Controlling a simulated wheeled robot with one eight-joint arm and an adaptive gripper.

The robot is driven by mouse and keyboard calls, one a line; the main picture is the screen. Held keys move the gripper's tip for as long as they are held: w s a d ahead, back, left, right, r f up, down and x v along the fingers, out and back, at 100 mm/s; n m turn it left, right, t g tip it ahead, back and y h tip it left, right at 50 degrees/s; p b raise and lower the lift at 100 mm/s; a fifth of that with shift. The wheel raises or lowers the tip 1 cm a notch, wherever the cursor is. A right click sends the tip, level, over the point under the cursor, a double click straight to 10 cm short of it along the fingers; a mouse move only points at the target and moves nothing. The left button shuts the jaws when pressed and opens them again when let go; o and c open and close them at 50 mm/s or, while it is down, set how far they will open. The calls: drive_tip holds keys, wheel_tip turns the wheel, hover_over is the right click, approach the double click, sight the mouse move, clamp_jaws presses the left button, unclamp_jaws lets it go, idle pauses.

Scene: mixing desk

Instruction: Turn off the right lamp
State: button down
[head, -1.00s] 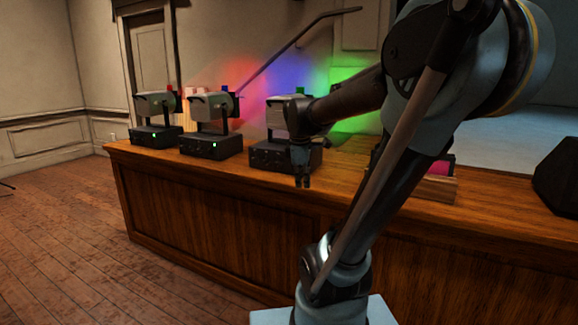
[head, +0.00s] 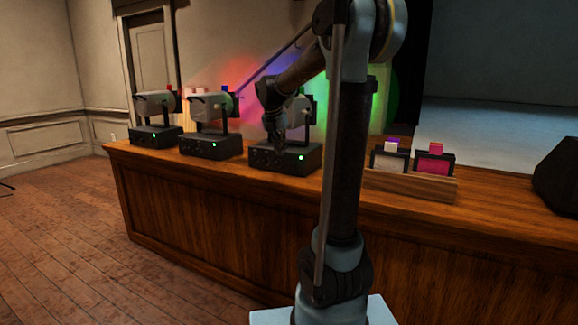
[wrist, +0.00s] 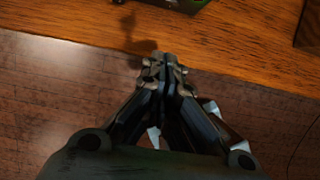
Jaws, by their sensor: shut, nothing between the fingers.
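The right lamp (head: 301,165) is the third grey lamp along the wooden desk, on a black base with a lit green light at its front right. Green light falls on the wall behind it. My arm hides part of its head. My gripper (head: 277,147) is shut and empty, pointing down in front of the right lamp's base; I cannot tell if it touches. In the wrist view, the closed fingertips (wrist: 163,62) are over the desk's front edge. A dark edge with some green (wrist: 185,5) shows at the top, probably the lamp's base.
The middle lamp (head: 211,147) and left lamp (head: 156,137) stand further left, with red and blue light on the wall. A wooden holder (head: 410,185) with framed colour filters is right of my arm. A dark box (head: 558,178) stands at the desk's right end.

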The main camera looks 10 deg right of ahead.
sight(294, 166)
drive_tip(key=x, duration=1)
drive_tip(key=shift+d+f, duration=0.15)
drive_tip(key=shift+w+d+r, duration=0.25)
drive_tip(key=shift+w+d, duration=0.45)
drive_tip(key=shift+w, duration=0.3)
drive_tip(key=shift+w+d+r, duration=0.1)
drive_tip(key=shift+w+d, duration=0.3)
drive_tip(key=shift+w, duration=0.2)
